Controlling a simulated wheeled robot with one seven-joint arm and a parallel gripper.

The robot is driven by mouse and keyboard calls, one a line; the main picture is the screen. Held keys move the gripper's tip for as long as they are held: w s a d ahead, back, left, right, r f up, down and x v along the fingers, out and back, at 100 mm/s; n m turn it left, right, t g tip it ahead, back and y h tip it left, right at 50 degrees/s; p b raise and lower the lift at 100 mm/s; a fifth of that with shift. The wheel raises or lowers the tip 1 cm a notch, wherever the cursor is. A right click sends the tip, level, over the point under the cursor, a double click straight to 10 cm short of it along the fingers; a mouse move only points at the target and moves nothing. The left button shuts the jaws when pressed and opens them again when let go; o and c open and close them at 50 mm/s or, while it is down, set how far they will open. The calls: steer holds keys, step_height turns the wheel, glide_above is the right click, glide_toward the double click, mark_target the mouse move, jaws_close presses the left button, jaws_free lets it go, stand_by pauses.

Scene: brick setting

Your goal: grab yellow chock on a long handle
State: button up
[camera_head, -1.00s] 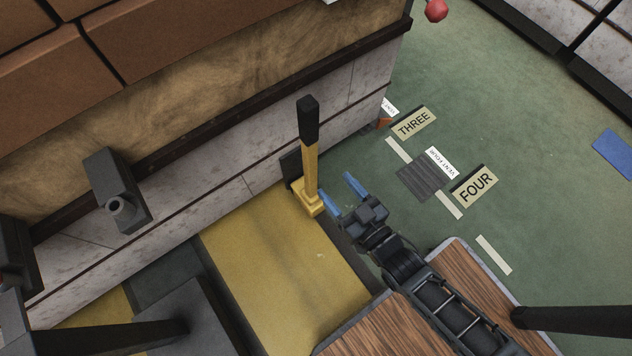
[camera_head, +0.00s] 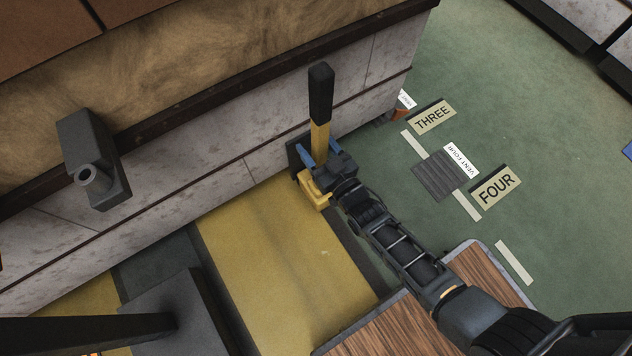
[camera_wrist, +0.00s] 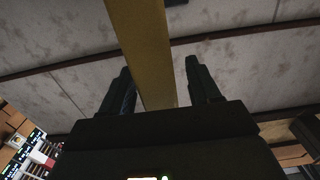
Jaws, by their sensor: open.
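The yellow chock (camera_head: 315,190) stands on the floor against the grey wall, with its long handle upright. The handle (camera_head: 320,110) is yellow below with a black grip on top. My gripper (camera_head: 318,150) is at the lower part of the handle, just above the chock. In the wrist view the yellow handle (camera_wrist: 143,45) runs between my two fingers (camera_wrist: 160,85), with a gap on each side. My gripper is open and not closed on it. My gripper hides part of the handle's lower end in the head view.
The grey wall (camera_head: 235,150) is close behind the handle. A yellow floor patch (camera_head: 275,260) lies in front. A wood-topped surface (camera_head: 400,320) is below my arm. A dark fixture (camera_head: 93,160) juts out at left.

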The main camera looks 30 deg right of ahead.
steer(key=shift+w, duration=0.8)
jaws_close()
stand_by(0.7)
steer(key=shift+w+r, duration=0.1)
steer(key=shift+r, duration=0.15)
